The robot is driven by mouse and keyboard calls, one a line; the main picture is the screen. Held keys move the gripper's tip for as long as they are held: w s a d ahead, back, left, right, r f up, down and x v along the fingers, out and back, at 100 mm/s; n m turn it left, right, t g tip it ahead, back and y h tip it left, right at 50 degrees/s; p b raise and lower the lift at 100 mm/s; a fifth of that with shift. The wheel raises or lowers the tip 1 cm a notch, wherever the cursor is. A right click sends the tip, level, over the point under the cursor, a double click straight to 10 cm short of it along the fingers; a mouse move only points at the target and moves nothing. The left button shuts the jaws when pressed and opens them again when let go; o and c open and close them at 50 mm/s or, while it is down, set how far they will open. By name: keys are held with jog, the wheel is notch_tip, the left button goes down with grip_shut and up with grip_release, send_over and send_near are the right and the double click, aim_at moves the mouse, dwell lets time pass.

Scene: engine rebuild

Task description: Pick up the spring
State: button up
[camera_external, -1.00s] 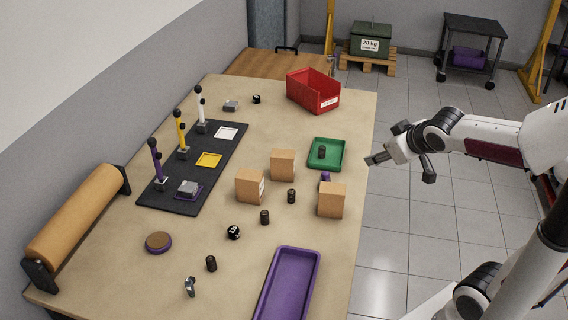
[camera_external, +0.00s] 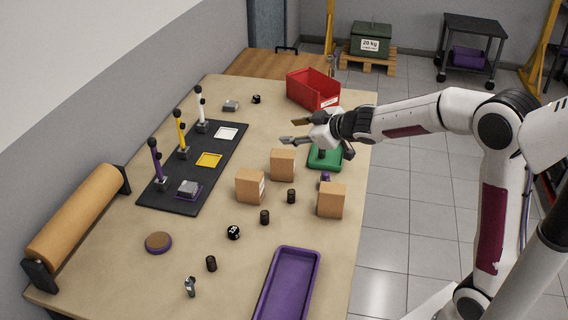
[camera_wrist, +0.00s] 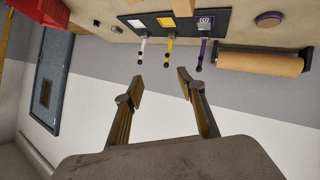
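A dark piece at the green tray (camera_external: 325,163) is partly hidden by my wrist. My gripper (camera_external: 288,131) is open and empty, above the table beyond the cardboard boxes. The wrist view shows its two fingers (camera_wrist: 161,84) apart with nothing between them; no spring shows there.
Cardboard boxes (camera_external: 282,165) stand near the cylinders. A red bin (camera_external: 313,90) is at the back, a purple tray (camera_external: 287,285) in front. A black board (camera_external: 172,200) with upright posts and a brown roller (camera_external: 80,215) are left. The front-left tabletop has free room.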

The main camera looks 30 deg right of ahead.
jog(key=w+a+f+n+g+y, duration=0.1)
jog(key=w+a+f+n+y, duration=0.3)
jog(key=a, duration=0.3)
jog(key=n+g+y, duration=0.5)
jog(key=g+y, duration=0.1)
jog(key=g, duration=0.4)
send_near(207, 261)
jog(key=shift+w+a, duration=0.6)
jog(key=shift+s+a+f, duration=0.1)
jog(key=shift+s+f, duration=0.25)
jog(key=shift+s, duration=0.05)
jog(key=shift+x, duration=1.35)
